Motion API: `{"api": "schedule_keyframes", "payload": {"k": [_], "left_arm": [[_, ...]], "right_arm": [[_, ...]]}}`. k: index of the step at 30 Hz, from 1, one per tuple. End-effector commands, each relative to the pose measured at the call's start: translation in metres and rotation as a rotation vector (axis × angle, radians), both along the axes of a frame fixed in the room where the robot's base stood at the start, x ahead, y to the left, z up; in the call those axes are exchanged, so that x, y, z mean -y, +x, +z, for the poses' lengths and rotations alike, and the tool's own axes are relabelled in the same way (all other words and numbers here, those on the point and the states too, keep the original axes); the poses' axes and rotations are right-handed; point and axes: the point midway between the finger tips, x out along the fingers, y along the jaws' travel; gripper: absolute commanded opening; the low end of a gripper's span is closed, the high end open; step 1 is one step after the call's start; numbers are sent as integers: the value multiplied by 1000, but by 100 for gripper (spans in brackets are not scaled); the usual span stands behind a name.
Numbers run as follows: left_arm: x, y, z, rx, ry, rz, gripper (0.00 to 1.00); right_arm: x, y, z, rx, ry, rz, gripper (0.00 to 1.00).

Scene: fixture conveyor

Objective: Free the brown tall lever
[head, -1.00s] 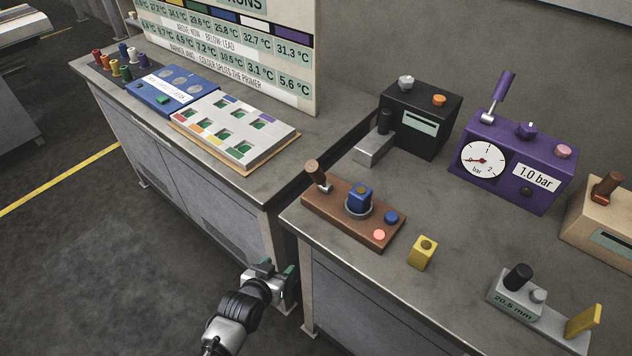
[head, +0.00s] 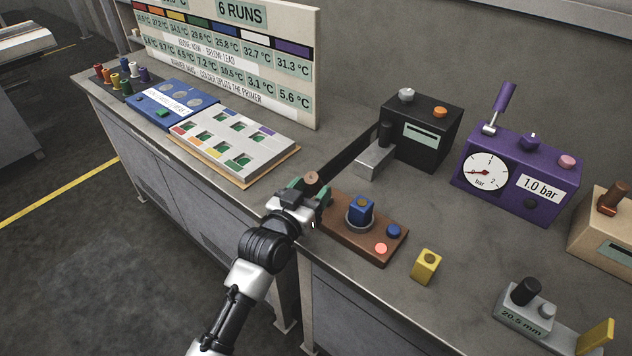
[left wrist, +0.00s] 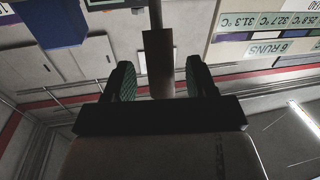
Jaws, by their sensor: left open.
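The lever (head: 311,178) with a brown cylindrical handle stands on the left end of a brown wooden fixture (head: 345,228). In the left wrist view the brown handle (left wrist: 158,62) stands between my two green-padded fingers. My left gripper (head: 310,190) is open around the handle; I cannot tell whether either pad touches it. The gripper hides the lever's base in the head view. A blue block (head: 360,209) sits in a grey ring on the fixture, with a blue button (head: 393,230) and a lit coral button (head: 380,248) beside it. My right gripper is not in view.
A yellow block (head: 426,268) stands right of the fixture. A black device (head: 418,130), a purple gauge box (head: 515,170) and a beige box (head: 600,235) with another brown lever stand behind. A tray (head: 232,142) lies on the left bench.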

Motion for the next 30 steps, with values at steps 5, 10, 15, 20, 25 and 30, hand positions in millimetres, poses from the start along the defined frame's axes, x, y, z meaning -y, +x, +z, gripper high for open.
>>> {"api": "schedule_keyframes", "payload": {"k": [5, 10, 15, 20, 25, 30], "left_arm": [[8, 18, 0, 1, 0, 0, 57], [10, 23, 0, 0, 0, 0, 57], [10, 23, -1, 0, 0, 1, 57], [10, 23, -1, 0, 0, 1, 38], [10, 23, -1, 0, 0, 1, 12], [10, 23, -1, 0, 0, 1, 0]], "right_arm": [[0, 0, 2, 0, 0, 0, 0], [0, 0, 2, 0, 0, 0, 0], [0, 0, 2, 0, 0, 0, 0], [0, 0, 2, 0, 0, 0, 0], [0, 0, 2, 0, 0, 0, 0], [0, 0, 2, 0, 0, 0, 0]]}}
